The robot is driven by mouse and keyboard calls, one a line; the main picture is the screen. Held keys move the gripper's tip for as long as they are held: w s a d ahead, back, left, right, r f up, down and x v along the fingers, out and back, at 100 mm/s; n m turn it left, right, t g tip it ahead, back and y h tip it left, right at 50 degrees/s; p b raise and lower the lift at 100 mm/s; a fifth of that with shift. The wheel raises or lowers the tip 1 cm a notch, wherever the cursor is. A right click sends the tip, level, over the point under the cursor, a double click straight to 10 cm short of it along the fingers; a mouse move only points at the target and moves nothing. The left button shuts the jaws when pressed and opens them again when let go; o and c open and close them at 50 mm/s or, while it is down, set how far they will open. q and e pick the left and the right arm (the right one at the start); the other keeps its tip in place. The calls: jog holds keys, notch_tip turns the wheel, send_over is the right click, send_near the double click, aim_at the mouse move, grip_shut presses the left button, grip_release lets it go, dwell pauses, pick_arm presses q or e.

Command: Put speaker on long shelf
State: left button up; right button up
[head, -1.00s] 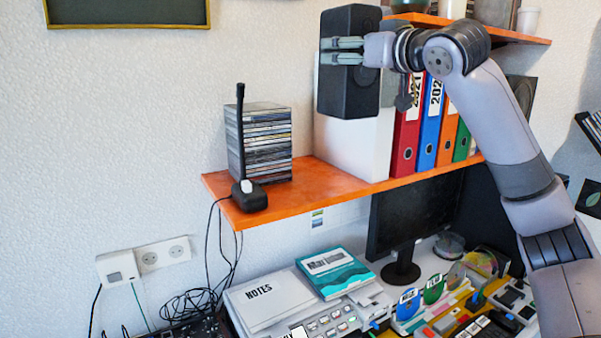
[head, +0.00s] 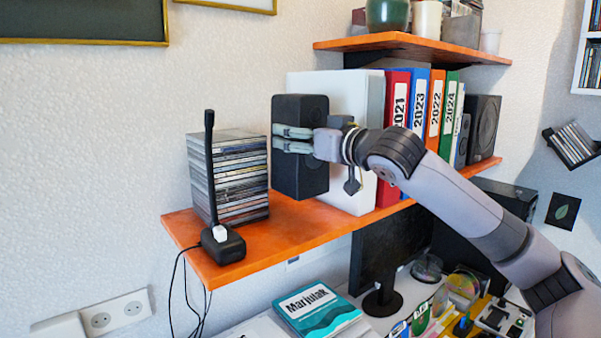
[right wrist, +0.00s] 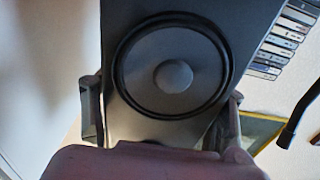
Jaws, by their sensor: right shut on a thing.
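The black speaker (head: 301,172) is upright at the long orange shelf (head: 290,226), between the CD stack and the white box. My right gripper (head: 292,139) is shut on it, with its fingers across the speaker's upper half. In the right wrist view the speaker (right wrist: 172,75) fills the middle, its round cone facing the camera, with a finger on each side. The speaker's bottom is close to the shelf surface; I cannot tell whether it touches. My left gripper is not in view.
A CD stack (head: 232,178) and a black device with an antenna (head: 222,243) stand at the shelf's left end. A white box (head: 350,97), several binders (head: 434,108) and another speaker (head: 483,127) stand to the right. A shorter shelf (head: 420,46) hangs above.

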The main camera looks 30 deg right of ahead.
aim_at(301, 169)
notch_tip(301, 169, down, 2)
jog(key=shift+s+f, duration=0.15)
jog(key=shift+f, duration=0.1)
notch_tip(301, 169, down, 4)
jog(key=shift+r+b, duration=0.25)
jog(key=shift+b, duration=0.15)
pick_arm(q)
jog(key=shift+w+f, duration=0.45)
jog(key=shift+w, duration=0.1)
pick_arm(e)
jog(key=shift+f, duration=0.3)
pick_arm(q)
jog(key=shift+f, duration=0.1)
pick_arm(e)
jog(key=shift+f, duration=0.1)
jog(key=o, duration=1.3)
jog(key=shift+f, duration=0.2)
jog(key=shift+c, duration=0.2)
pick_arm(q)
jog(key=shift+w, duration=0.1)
pick_arm(e)
jog(key=o, duration=0.4)
jog(key=shift+r, duration=0.1)
jog(key=shift+o, duration=0.2)
